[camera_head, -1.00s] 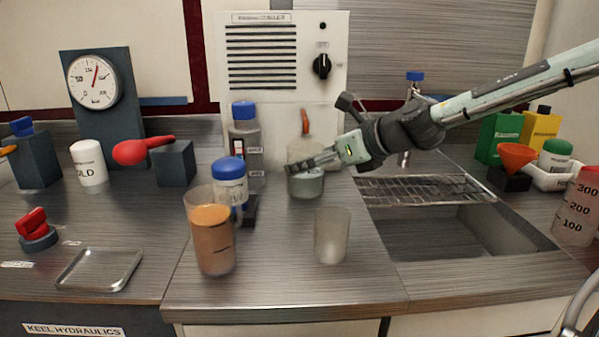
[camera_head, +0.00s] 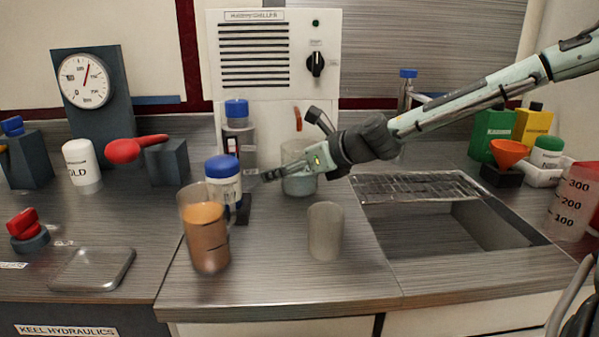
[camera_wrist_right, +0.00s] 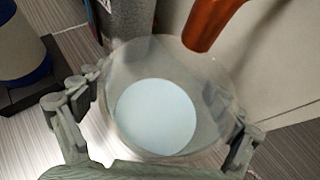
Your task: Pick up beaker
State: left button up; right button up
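A clear beaker with pale blue liquid (camera_head: 300,184) stands upright below the chiller's orange spout, on the counter's far part. In the right wrist view the beaker (camera_wrist_right: 155,112) lies between the two fingers of my right gripper (camera_wrist_right: 158,120). The fingers are spread, one on each side; I cannot tell whether they touch the glass. In the head view my right gripper (camera_head: 280,174) reaches across the beaker's front from the right and hides part of it. A beaker of brown liquid (camera_head: 207,240) and an empty frosted beaker (camera_head: 325,232) stand nearer. My left gripper is out of view.
A blue-capped jar (camera_head: 223,180) on a dark block stands just left of the gripper. A blue-capped bottle (camera_head: 238,140) stands behind it. The orange spout (camera_wrist_right: 208,25) hangs over the beaker's rim. A sink with a wire rack (camera_head: 415,187) is at the right.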

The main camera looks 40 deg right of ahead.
jog(key=c, duration=1.4)
jog(key=shift+r, duration=0.2)
